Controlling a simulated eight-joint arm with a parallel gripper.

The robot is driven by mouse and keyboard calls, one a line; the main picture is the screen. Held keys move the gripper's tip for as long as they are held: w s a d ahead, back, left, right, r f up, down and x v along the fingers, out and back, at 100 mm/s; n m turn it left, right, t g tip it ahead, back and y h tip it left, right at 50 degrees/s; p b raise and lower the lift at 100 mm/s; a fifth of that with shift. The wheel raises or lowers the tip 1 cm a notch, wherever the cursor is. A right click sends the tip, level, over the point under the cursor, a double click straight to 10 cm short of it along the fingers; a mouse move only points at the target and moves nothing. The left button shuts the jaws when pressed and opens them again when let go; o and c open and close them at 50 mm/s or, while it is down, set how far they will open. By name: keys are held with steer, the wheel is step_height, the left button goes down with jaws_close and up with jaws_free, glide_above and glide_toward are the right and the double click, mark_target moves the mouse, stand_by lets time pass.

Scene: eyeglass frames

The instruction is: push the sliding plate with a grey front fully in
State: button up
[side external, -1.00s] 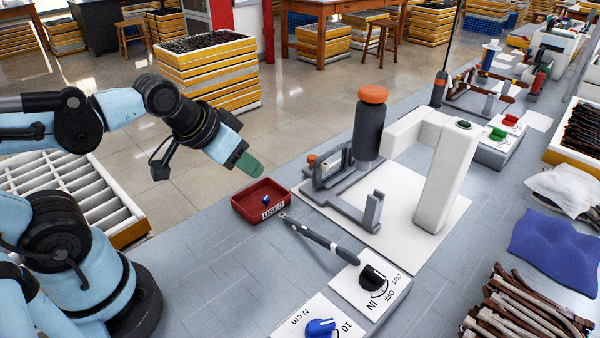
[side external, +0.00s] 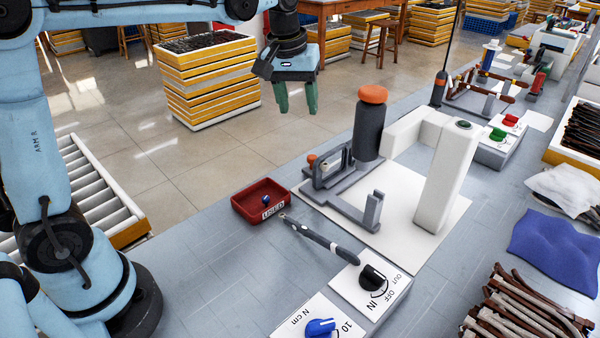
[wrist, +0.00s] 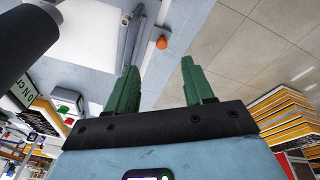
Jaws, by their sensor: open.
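A grey fixture (side external: 340,207) sits on a white base board (side external: 398,240). It has a flat grey bar ending in an upright notched bracket (side external: 374,211). I cannot tell for sure which part is the sliding plate with a grey front, or how far in it is. A small orange knob (side external: 311,159) is at the fixture's left end; it also shows in the wrist view (wrist: 161,43). My gripper (side external: 297,98) is open and empty, fingers pointing down, above and left of the fixture in the side view. Its green fingers show apart in the wrist view (wrist: 160,88).
A dark cylinder with an orange cap (side external: 372,95) and a white angled column (side external: 442,180) stand behind and right of the fixture. A red tray (side external: 261,200), a pen-like tool (side external: 320,238) and a black knob panel (side external: 372,278) lie in front. The bench left of the tray is clear.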

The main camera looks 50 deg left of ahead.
mark_target(312, 156)
steer(key=w+a+f+n+g, duration=0.2)
steer(key=w+f+n, duration=0.15)
steer(key=w, duration=0.25)
steer(key=shift+m, duration=0.25)
steer(key=f, duration=1.2)
steer(key=shift+w+d+f, duration=0.1)
steer(key=shift+w+d, duration=0.1)
jaws_close()
